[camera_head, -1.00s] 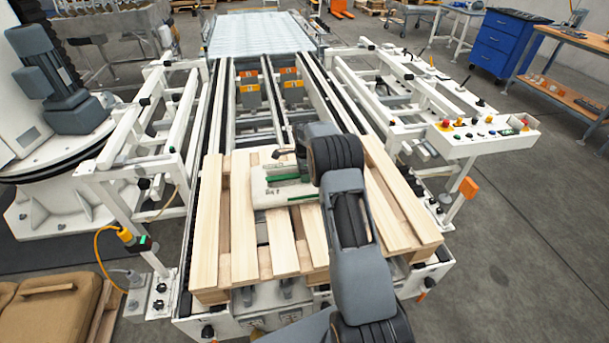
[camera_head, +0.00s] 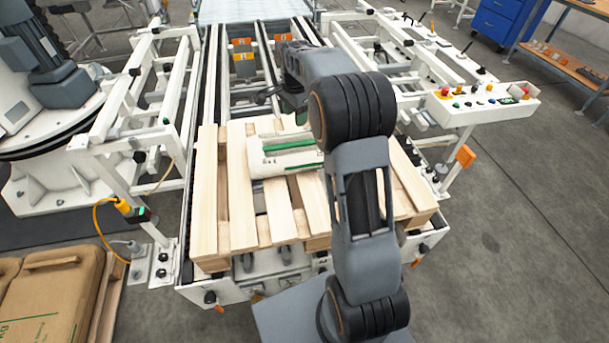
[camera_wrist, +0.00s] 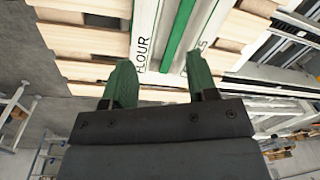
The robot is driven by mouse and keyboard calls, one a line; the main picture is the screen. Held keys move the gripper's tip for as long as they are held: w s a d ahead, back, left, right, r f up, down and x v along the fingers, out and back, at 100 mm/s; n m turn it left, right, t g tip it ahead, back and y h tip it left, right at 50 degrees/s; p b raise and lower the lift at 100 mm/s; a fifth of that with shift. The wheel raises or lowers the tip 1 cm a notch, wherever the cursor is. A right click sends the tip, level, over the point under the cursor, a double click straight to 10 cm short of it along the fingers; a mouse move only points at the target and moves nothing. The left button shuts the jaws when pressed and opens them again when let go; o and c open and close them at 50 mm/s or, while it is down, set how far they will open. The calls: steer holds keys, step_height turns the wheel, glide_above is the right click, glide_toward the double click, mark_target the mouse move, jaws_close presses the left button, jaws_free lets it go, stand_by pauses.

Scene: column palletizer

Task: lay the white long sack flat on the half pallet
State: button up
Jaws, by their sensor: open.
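The white long sack (camera_head: 290,156) with green stripes lies flat on the slatted half pallet (camera_head: 208,195), toward its back middle. My arm hides the sack's right end in the head view. In the wrist view the sack (camera_wrist: 146,30) shows the word FLOUR and runs between and beyond my fingers. My gripper (camera_wrist: 158,62) has two green fingers spread apart with nothing held between them. It is above the sack, apart from it. In the head view my gripper is partly hidden by my arm.
The pallet sits at the near end of a white roller conveyor (camera_head: 213,70). A control panel (camera_head: 480,105) with buttons stands at the right. Brown sacks (camera_head: 50,295) lie on another pallet at the lower left. Left slats of the half pallet are bare.

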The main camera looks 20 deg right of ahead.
steer(key=s+a+r+n+t, duration=0.1)
steer(key=s+a+r+n, duration=0.2)
steer(key=s, duration=0.4)
steer(key=s+a+r+n, duration=0.2)
steer(key=s+a+n, duration=0.1)
steer(key=s+n, duration=0.4)
steer(key=s+a+f+n, duration=0.1)
steer(key=s+f+n, duration=0.1)
steer(key=s, duration=0.4)
steer(key=s+a+f+n+t, duration=0.1)
steer(key=s+a+n, duration=0.1)
steer(key=s, duration=0.5)
steer(key=shift+f+n, duration=0.4)
steer(key=shift+n, duration=0.4)
steer(key=shift+r, duration=0.1)
steer(key=shift+t, duration=0.4)
step_height(320, 180, up, 5)
steer(key=p, duration=0.4)
steer(key=shift+s, duration=0.1)
steer(key=shift+f, duration=0.3)
steer(key=shift+c, duration=0.9)
